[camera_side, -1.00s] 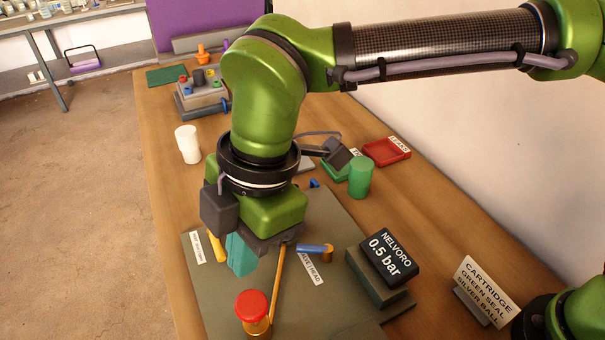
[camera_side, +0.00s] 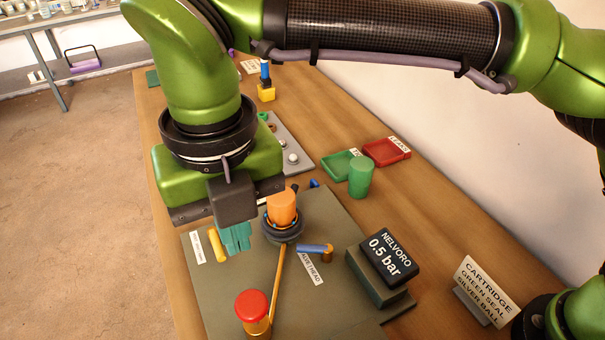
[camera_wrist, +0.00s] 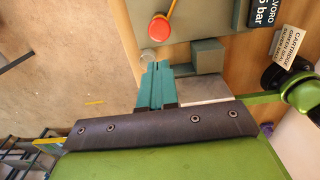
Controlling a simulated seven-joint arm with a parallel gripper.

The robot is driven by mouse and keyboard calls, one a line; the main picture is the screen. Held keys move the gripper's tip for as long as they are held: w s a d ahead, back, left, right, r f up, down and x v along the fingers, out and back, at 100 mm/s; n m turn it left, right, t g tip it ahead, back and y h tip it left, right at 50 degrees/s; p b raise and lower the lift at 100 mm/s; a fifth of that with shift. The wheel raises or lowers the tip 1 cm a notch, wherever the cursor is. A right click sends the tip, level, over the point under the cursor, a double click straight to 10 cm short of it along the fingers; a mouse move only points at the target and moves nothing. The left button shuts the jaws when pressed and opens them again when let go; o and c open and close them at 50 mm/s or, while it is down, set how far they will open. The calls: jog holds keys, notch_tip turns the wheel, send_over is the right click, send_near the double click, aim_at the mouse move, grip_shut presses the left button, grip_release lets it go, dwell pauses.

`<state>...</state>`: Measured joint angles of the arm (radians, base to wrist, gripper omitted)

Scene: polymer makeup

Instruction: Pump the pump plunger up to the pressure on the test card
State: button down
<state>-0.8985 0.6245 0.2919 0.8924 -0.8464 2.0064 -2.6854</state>
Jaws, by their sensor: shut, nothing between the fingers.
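The pump plunger, with a red round knob (camera_side: 251,306) on a gold base, stands at the front of the grey-green board (camera_side: 340,305). A thin gold tube runs from it to a dark ringed fitting (camera_side: 283,230) with an orange cylinder on top (camera_side: 282,206). The red knob also shows in the wrist view (camera_wrist: 159,27). A dark panel (camera_side: 388,257) reads "NELVORO 0.5 bar"; I cannot tell if it is the test card. My gripper (camera_side: 236,240) has teal fingers, shut and empty, left of the fitting and apart from the red knob. The fingers show in the wrist view (camera_wrist: 155,72).
A yellow handle (camera_side: 217,245) and a blue lever (camera_side: 312,248) lie on the board near my gripper. A card (camera_side: 485,288) reads "CARTRIDGE GREEN SEAL SILVER BALL". A green cylinder (camera_side: 361,177), a green tray (camera_side: 338,166) and a red tray (camera_side: 386,152) stand behind.

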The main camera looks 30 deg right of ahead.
aim_at(253, 305)
jog(key=shift+f, duration=0.1)
notch_tip(253, 305, down, 14)
jog(key=shift+w+r, duration=0.1)
dwell(0.5)
jog(key=shift+f, duration=1.9)
notch_tip(253, 305, up, 14)
jog(key=shift+r, duration=0.25)
jog(key=r, duration=0.3)
jog(key=shift+a+r, duration=0.15)
jog(key=shift+a, duration=0.05)
